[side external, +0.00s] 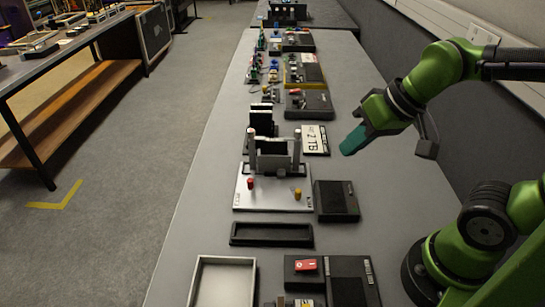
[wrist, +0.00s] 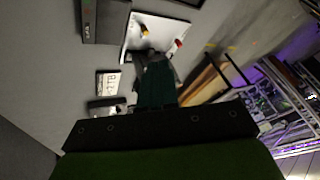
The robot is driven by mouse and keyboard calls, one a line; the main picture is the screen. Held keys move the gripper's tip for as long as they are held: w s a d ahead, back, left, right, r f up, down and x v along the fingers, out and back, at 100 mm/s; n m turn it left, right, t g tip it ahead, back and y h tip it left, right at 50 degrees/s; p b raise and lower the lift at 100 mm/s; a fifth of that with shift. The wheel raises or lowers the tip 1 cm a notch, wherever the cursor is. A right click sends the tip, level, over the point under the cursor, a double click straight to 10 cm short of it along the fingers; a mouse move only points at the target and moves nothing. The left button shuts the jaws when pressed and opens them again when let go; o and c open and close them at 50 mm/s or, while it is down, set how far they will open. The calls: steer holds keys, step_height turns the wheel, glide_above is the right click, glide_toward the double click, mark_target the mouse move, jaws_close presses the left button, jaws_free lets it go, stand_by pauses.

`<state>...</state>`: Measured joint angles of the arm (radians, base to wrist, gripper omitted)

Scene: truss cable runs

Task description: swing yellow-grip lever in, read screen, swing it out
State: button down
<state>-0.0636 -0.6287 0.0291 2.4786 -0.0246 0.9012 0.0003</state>
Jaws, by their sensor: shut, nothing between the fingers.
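The lever with the yellow grip (side external: 298,193) stands at the front right of a white plate (side external: 272,203); in the wrist view its grip (wrist: 144,30) shows near the top. A red-grip lever (side external: 250,184) is at the plate's front left.
A white card marked "2TB" (side external: 315,139) lies behind the plate. A black tray (side external: 271,234) and a grey tray (side external: 222,282) are in front. A box with a red switch (side external: 305,265) sits front right. Several devices crowd the far bench. The bench's right side is mostly clear.

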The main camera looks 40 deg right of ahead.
mark_target(298, 190)
steer(key=shift+s+d+r+m+t, duration=0.25)
steer(key=shift+d+r+m+t, duration=0.2)
steer(key=shift+r, duration=0.2)
steer(key=c, duration=1.7)
jaws_free()
steer(key=shift+d+r, duration=0.3)
steer(key=shift+o, duration=1.3)
steer(key=shift+f, duration=0.2)
steer(key=o, duration=0.4)
steer(key=w+f+g, duration=0.1)
steer(key=w, duration=0.2)
steer(key=w+a+f+g+h, duration=0.1)
steer(key=w+f+g, duration=0.1)
steer(key=w, duration=0.1)
steer(key=w+a+f+g, duration=0.1)
steer(key=w+g, duration=0.1)
steer(key=w, duration=0.2)
steer(key=shift+f+m, duration=0.25)
steer(key=shift+f, duration=0.05)
steer(key=shift+m+g+h, duration=0.6)
steer(key=shift+m+g, duration=0.25)
steer(key=shift+m, duration=0.05)
steer(key=f, duration=0.5)
steer(key=w+f, duration=0.1)
steer(key=f, duration=0.5)
steer(key=w+f, duration=0.1)
steer(key=f, duration=0.4)
steer(key=shift+w+d+f, duration=0.15)
steer(key=shift+w+f, duration=0.1)
steer(key=shift+f, duration=0.15)
